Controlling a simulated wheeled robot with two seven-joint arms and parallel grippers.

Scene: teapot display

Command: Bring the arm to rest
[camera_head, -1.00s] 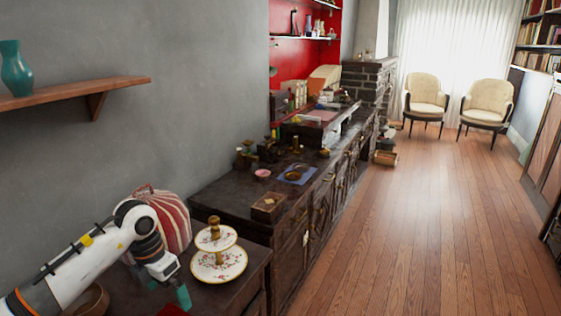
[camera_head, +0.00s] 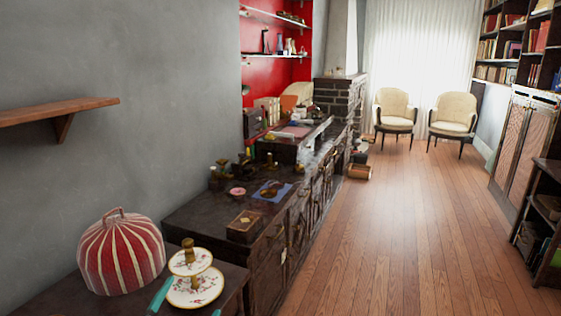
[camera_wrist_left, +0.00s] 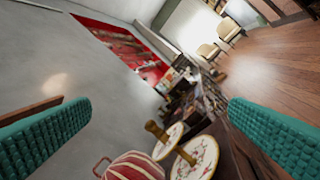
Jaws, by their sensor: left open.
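My left gripper (camera_head: 188,304) shows at the bottom edge of the head view, only its teal fingertips in sight. It is open and empty, close in the picture to the two-tier cake stand (camera_head: 193,291). In the left wrist view its two teal fingers (camera_wrist_left: 160,138) stand wide apart, with nothing between their pads. A red and cream striped tea cosy (camera_head: 121,254) stands on the near dark cabinet to the left of the stand. It also shows low in the left wrist view (camera_wrist_left: 134,168). The rest of my left arm is hidden below the head view. My right gripper is not in view.
A dark sideboard (camera_head: 190,217) with small items and a wooden box (camera_head: 244,226) runs along the left wall. A wooden shelf (camera_head: 60,112) juts out above the tea cosy. Wooden floor (camera_head: 400,230) is open to the right; shelving (camera_head: 543,225) stands at the right edge.

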